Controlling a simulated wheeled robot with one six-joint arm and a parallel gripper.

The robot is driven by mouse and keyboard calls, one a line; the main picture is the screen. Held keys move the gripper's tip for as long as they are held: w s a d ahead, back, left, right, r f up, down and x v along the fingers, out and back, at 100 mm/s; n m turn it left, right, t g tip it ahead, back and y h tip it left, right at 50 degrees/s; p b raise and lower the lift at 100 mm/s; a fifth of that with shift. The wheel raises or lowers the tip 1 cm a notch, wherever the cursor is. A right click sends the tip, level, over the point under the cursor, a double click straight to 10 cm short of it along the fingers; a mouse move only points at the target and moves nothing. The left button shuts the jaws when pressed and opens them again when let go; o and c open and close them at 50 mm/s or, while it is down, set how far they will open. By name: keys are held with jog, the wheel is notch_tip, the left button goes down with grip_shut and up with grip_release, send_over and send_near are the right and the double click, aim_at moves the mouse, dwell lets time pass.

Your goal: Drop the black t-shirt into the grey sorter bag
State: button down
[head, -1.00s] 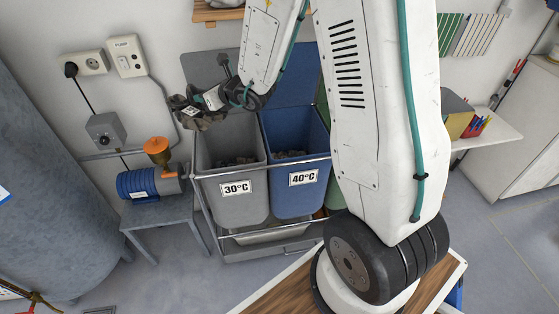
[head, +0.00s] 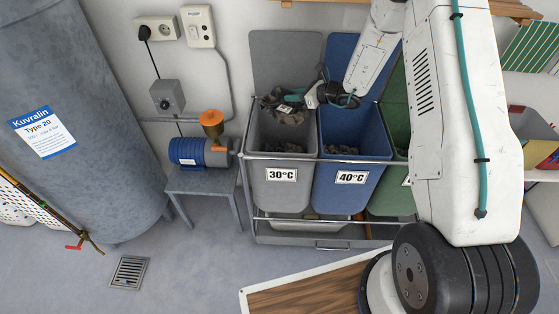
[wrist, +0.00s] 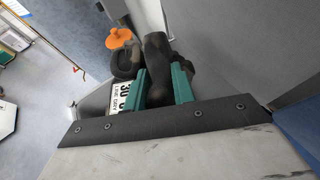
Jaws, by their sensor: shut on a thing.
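The black t-shirt (head: 291,103) is a dark crumpled bundle in my gripper (head: 311,97). In the head view it shows over the back part of the mouth of the grey sorter bag (head: 282,188), which is marked 30°C. In the wrist view, the teal fingers of my gripper (wrist: 160,86) are shut on the dark t-shirt (wrist: 157,62), and part of it hangs beyond them. The bag's white label (wrist: 120,97) shows beside the left finger. How high the t-shirt is above the rim is hard to tell.
A blue 40°C bag (head: 350,190) and a green bag (head: 391,188) stand to the right in the same metal frame. Dark laundry (head: 283,147) lies inside the grey bag.

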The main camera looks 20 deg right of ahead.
jog(key=shift+f, duration=2.7)
jog(key=c, duration=1.1)
grip_release()
jog(key=v, duration=0.7)
jog(key=shift+s+d+r, duration=0.15)
jog(key=shift+s+d, duration=0.1)
jog(key=shift+s, duration=0.05)
